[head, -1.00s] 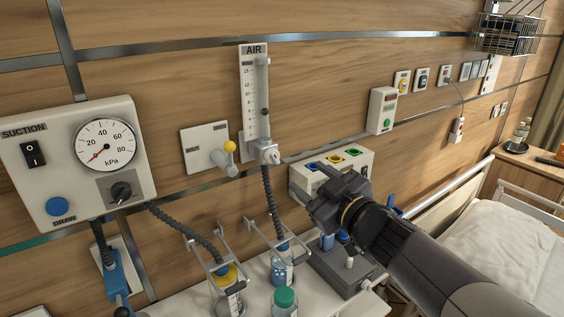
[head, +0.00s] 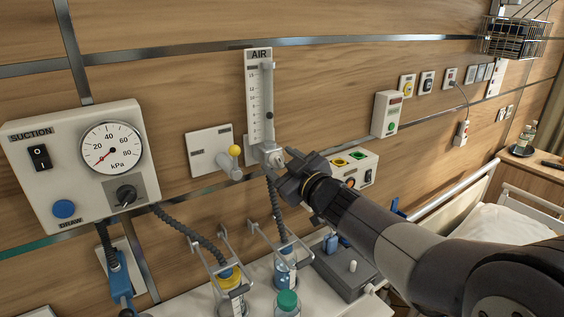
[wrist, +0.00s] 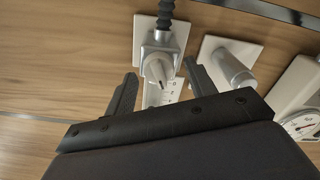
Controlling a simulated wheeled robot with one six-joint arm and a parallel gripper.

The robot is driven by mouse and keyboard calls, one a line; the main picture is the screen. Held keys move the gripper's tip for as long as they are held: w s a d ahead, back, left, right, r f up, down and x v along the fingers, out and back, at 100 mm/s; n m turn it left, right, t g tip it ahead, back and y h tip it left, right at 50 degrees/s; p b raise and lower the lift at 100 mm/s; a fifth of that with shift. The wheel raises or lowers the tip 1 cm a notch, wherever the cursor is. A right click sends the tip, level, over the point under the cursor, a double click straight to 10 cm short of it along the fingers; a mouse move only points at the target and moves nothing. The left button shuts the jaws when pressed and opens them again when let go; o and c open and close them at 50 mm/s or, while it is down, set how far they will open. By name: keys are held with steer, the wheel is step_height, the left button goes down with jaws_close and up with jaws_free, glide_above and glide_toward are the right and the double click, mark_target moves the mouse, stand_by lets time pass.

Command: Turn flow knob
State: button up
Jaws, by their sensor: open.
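The AIR flowmeter (head: 258,95) is a clear scaled tube on the wall with a small dark float. Its flow knob (head: 273,157) is a pale metal knob at the bottom front, partly hidden by my gripper in the head view. In the wrist view the flow knob (wrist: 158,71) points toward me, between the two dark fingers. My gripper (wrist: 159,74) is open, with a finger on each side of the knob and visible gaps. In the head view my gripper (head: 284,168) is just right of the knob. I cannot tell how deep the fingers reach around it.
The suction panel (head: 80,165) is further left. A grey hose (head: 275,210) hangs below the flowmeter, over bottles on a shelf. A socket box (head: 368,160) is behind my gripper.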

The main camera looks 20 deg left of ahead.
steer(key=c, duration=1)
steer(key=shift+o, duration=0.2)
steer(key=shift+r+m+p, duration=0.1)
steer(key=shift+m+p, duration=0.6)
steer(key=shift+p, duration=0.15)
steer(key=o, duration=1)
steer(key=shift+c, duration=0.2)
